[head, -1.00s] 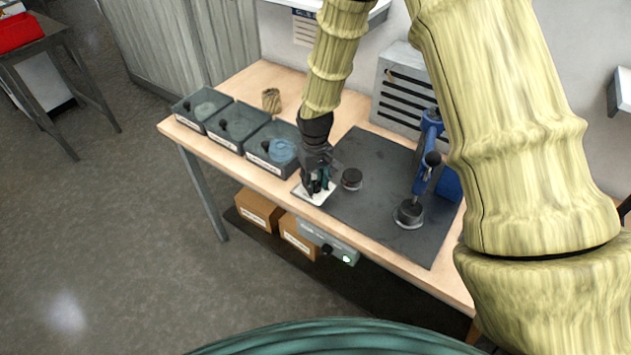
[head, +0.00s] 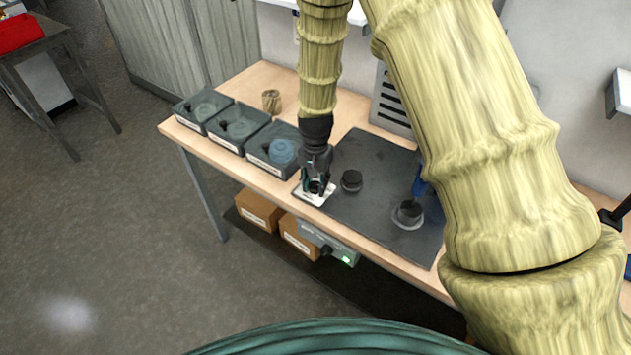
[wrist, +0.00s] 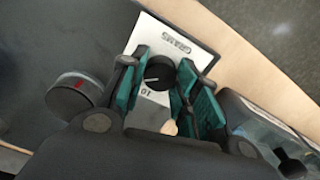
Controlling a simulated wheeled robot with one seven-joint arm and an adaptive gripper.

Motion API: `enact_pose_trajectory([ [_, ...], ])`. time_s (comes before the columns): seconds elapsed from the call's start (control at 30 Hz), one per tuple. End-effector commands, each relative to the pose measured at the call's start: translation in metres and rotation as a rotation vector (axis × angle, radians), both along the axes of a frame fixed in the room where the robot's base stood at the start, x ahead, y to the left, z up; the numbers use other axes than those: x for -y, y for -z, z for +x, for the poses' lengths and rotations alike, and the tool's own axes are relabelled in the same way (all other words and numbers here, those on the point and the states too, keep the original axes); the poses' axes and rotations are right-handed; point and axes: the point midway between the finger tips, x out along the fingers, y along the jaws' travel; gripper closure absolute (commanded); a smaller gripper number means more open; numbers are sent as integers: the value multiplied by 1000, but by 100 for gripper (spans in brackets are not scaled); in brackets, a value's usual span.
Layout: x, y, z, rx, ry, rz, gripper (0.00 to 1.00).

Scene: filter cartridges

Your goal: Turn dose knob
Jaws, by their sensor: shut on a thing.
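The dose knob (wrist: 159,74) is a small black round knob with a pale pointer line. It sits on a white plate (wrist: 196,47) printed "GRAMS" and "10". My gripper (wrist: 161,81) is shut on the knob, with a teal-padded finger on either side of it. In the head view my gripper (head: 316,188) points down over the white plate (head: 327,193) at the mat's front left corner; there the knob is mostly hidden by the fingers.
A black round piece (head: 351,180) stands close right of my gripper; a red mark on it shows in the wrist view (wrist: 77,90). Grey bins (head: 237,128) line the left. A blue press (head: 420,187), partly hidden by my arm, and a dark cup (head: 409,212) stand right on the mat (head: 375,220).

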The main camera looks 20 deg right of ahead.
Motion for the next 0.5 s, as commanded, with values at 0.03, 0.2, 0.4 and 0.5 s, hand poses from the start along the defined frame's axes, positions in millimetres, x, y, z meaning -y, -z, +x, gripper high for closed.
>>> enact_pose_trajectory([
  [0.03,1,-1,1,3,23,-1,93],
  [0.2,1,-1,1,2,80,-2,93],
  [0.4,1,-1,1,2,107,-2,93],
  [0.5,1,-1,1,2,111,-2,93],
])
